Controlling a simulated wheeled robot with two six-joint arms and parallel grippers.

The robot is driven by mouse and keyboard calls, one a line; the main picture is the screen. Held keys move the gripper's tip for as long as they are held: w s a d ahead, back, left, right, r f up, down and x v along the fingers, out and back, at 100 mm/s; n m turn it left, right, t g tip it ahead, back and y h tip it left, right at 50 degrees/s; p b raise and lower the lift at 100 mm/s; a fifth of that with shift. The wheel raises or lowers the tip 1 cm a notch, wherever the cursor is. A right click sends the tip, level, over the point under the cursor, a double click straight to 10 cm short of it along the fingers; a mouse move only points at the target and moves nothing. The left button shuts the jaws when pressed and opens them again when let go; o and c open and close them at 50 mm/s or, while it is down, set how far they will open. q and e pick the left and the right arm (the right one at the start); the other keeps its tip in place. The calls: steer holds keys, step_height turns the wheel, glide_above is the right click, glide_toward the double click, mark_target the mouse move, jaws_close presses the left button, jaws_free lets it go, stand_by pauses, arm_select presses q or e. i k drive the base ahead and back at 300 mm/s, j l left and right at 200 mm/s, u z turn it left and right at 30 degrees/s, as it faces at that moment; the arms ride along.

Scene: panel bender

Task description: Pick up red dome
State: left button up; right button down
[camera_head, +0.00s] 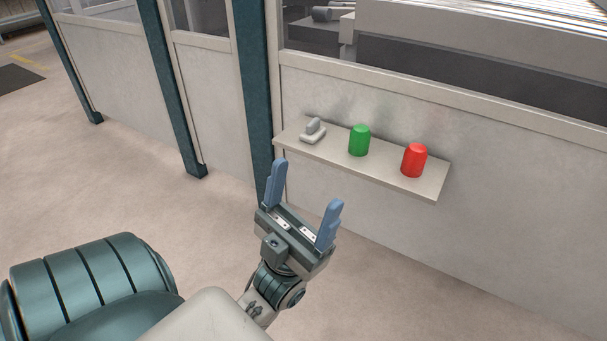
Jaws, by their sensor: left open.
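The red dome (413,160) stands upright near the right end of a light shelf (428,187) on the machine's wall. My left gripper (305,187) is open and empty, its two blue fingers pointing up in the picture and spread apart. In the picture it is below and to the left of the red dome, clear of it, in front of the shelf's left part. My right gripper is not in the view.
A green dome (359,140) stands on the shelf left of the red dome. A small grey-white switch-like piece (313,130) is at the shelf's left end. Teal posts (172,90) and pale panels form the wall. The floor (130,185) at left is clear.

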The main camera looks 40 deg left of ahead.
mark_target(415, 156)
steer(key=i+l+u, duration=0.2)
steer(key=l, duration=0.2)
steer(key=i+l+u, duration=0.2)
steer(key=l, duration=0.25)
steer(key=i+l+u, duration=0.2)
steer(key=l, duration=0.25)
steer(key=l+u, duration=0.2)
steer(key=l, duration=0.3)
steer(key=i+l+u, duration=0.2)
steer(key=l, duration=0.3)
steer(key=i+l+u, duration=0.1)
steer(key=i+l, duration=0.1)
steer(key=i, duration=0.1)
